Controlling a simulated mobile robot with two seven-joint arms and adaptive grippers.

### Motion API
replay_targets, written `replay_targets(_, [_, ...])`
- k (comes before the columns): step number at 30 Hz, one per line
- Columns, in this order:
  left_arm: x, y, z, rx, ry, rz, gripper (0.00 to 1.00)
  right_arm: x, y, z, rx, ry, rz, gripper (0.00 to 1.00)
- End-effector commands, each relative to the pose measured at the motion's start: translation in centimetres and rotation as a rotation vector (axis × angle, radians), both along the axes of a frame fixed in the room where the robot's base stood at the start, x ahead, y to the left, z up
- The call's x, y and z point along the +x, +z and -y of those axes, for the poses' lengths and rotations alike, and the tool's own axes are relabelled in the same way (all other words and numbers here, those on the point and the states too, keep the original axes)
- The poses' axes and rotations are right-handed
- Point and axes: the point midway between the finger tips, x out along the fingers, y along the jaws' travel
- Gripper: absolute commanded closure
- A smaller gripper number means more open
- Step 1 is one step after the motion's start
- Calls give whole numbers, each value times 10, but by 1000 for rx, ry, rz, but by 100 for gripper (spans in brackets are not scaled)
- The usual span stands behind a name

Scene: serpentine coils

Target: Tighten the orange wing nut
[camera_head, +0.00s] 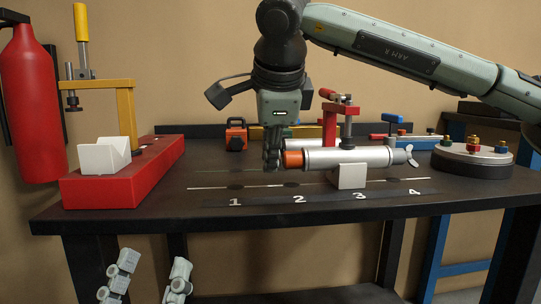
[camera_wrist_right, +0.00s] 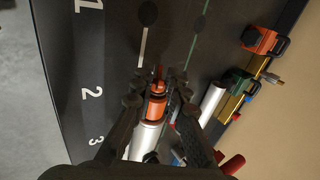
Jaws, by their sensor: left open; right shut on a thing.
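A silver cylinder (camera_head: 340,158) lies level above the workbench, held by a clamp with a red handle (camera_head: 341,108) near label 3. Its left end carries the orange wing nut (camera_head: 293,160), which also shows in the right wrist view (camera_wrist_right: 157,106). A grey wing-shaped piece (camera_head: 402,156) is on its right end. My right gripper (camera_head: 272,158) points down at the orange end and is shut on the orange wing nut; its fingers hide part of it. My left gripper (camera_head: 152,267) is open and empty, low in front of the bench.
A red block with a yellow clamp (camera_head: 124,110) and a white V-shaped rest stands at the left. A round grey fixture (camera_head: 472,160) is at the right. An orange case (camera_head: 236,135) stands behind. The bench front (camera_head: 220,203) by labels 1 and 2 is clear.

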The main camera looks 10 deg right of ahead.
Motion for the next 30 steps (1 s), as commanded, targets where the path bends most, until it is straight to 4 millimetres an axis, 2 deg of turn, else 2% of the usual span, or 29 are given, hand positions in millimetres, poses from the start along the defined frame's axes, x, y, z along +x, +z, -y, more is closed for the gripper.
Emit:
replay_targets(5, [0, 0, 0, 0, 0, 0, 50, 0, 1, -2, 3, 5, 2, 100])
replay_targets(6, [0, 0, 0, 0, 0, 0, 50, 0, 1, -2, 3, 5, 2, 85])
replay_targets(9, [0, 0, 0, 0, 0, 0, 50, 0, 1, -1, 3, 3, 2, 74])
replay_targets(20, [1, -1, 0, 0, 0, -4, 50, -3, 5, -1, 2, 1, 2, 74])
replay_targets(23, [1, -1, 0, 0, 0, -4, 50, -10, 16, -1, 2, 3, 4, 74])
replay_targets(30, [0, -1, 0, 0, -1, -3, 50, -40, 57, -1, 3, 3, 5, 74])
